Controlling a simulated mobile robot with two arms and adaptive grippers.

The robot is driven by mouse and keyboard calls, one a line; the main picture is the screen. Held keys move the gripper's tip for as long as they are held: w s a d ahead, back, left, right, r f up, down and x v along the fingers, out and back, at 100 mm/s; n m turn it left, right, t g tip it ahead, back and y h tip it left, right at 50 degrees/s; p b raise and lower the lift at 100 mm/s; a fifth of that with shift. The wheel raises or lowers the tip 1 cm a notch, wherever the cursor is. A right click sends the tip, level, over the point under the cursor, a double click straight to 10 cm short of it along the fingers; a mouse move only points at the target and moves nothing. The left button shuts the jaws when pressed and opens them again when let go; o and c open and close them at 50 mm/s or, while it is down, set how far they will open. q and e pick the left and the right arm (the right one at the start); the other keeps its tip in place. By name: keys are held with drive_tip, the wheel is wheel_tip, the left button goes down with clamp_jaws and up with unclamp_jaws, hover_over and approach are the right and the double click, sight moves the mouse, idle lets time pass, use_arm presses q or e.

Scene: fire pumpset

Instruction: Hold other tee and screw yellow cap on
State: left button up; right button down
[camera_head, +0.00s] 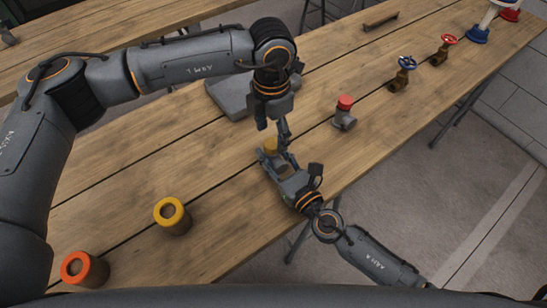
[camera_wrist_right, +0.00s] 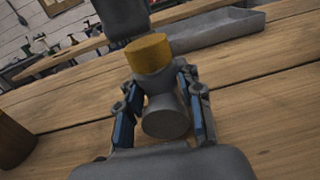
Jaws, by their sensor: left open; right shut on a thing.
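A grey tee (camera_wrist_right: 165,118) stands between the fingers of my right gripper (camera_wrist_right: 162,125), which is shut on its body. The yellow cap (camera_wrist_right: 148,52) sits on top of the tee in the right wrist view; whether it is fully threaded cannot be told. In the head view the cap (camera_head: 270,145) is partly hidden by my grippers. My left gripper (camera_head: 276,132) is open, pointing down just above and beside the cap. The other grey tee (camera_head: 345,121) stands to the right with a red cap (camera_head: 345,102) on it.
A grey tray (camera_head: 228,97) lies behind my grippers. A yellow-rimmed cylinder (camera_head: 172,217) and an orange-rimmed one (camera_head: 85,269) stand at the left front. Blue-wheel (camera_head: 403,75) and red-wheel (camera_head: 443,50) valves stand at the right. The table's front edge is close to my right gripper.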

use_arm(q)
wheel_tip(320, 180, up, 9)
idle(0.3)
use_arm(e)
drive_tip(key=c, duration=0.8)
unclamp_jaws()
drive_tip(key=v, duration=1.2)
drive_tip(key=shift+f, duration=0.1)
